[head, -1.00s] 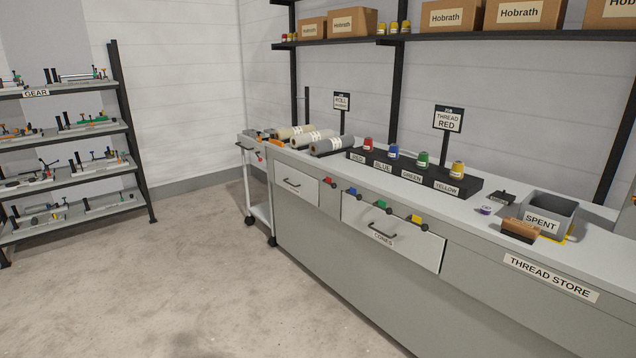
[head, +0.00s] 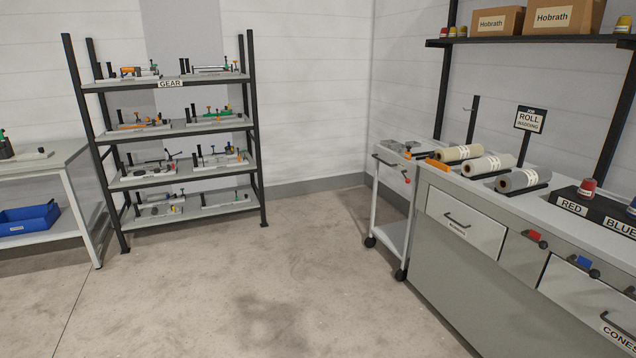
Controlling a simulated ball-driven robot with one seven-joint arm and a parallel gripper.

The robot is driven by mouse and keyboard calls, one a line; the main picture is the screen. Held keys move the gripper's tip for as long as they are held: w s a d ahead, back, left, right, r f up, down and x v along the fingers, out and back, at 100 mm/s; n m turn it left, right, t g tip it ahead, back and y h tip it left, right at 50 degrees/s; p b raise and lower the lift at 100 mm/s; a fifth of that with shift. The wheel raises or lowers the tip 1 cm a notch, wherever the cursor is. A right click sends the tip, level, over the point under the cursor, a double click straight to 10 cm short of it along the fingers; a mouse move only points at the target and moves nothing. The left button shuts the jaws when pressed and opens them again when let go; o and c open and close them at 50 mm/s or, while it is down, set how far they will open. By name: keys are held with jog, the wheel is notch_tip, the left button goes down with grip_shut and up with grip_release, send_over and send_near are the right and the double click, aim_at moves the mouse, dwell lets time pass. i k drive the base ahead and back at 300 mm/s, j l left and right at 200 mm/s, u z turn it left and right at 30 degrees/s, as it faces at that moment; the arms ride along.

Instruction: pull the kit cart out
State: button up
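The kit cart (head: 375,208) is a white-grey trolley with a top tray, a lower shelf and dark casters. It stands at the far end of the thread store counter, close against it and near the back wall. A dark handle (head: 384,162) crosses its near side, with a small red knob (head: 406,181) beside it. An orange item (head: 412,155) shows near its top edge. Part of the cart is hidden behind the counter's end. My gripper is not in view.
The counter (head: 440,250) with drawers and rolls (head: 488,165) runs along the right. The gear shelf (head: 185,165) stands at the back left, beside a table (head: 60,160) with a blue bin (head: 28,218). The floor (head: 270,290) between them is clear.

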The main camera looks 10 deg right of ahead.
aim_at(398, 237)
jog(key=i, duration=1.95)
jog(key=i+z, duration=0.2)
jog(key=i, duration=0.3)
jog(key=i+j+z, duration=0.25)
jog(key=i, duration=0.2)
jog(key=i+j+z, duration=0.2)
jog(key=i, duration=0.25)
